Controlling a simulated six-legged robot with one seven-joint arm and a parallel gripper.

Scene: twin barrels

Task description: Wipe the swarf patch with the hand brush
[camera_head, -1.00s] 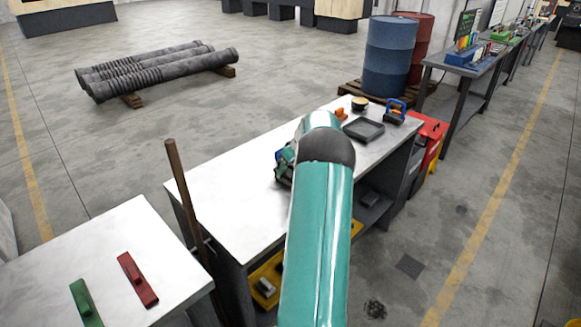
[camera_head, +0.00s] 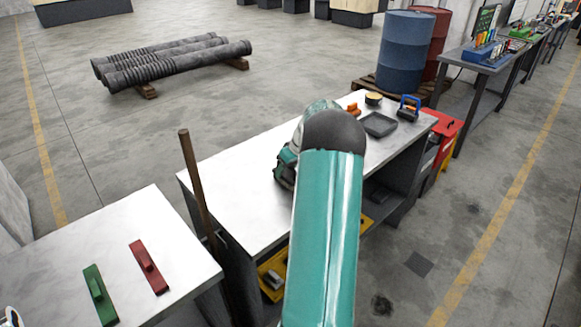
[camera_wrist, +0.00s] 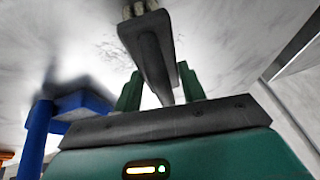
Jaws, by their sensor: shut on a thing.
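My gripper (camera_wrist: 160,88) shows in the wrist view with its two green fingers shut on the dark grey handle of the hand brush (camera_wrist: 154,58). The brush points away from the gripper, and its pale bristles show at the top edge. The swarf patch (camera_wrist: 116,46) seems to be the faint dark scribbles on the pale surface, left of the brush. Whether the bristles touch the surface I cannot tell. In the head view my arm hides the brush, the patch and the fingertips, which are over the white workbench (camera_head: 236,190).
A blue-handled item (camera_head: 409,107), a dark tray (camera_head: 379,125), a yellow-topped tin (camera_head: 373,98) and an orange item (camera_head: 353,109) stand at the workbench's far end. A brown pole (camera_head: 193,180) rises by its near end. A nearer table (camera_head: 60,250) bears red and green blocks.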

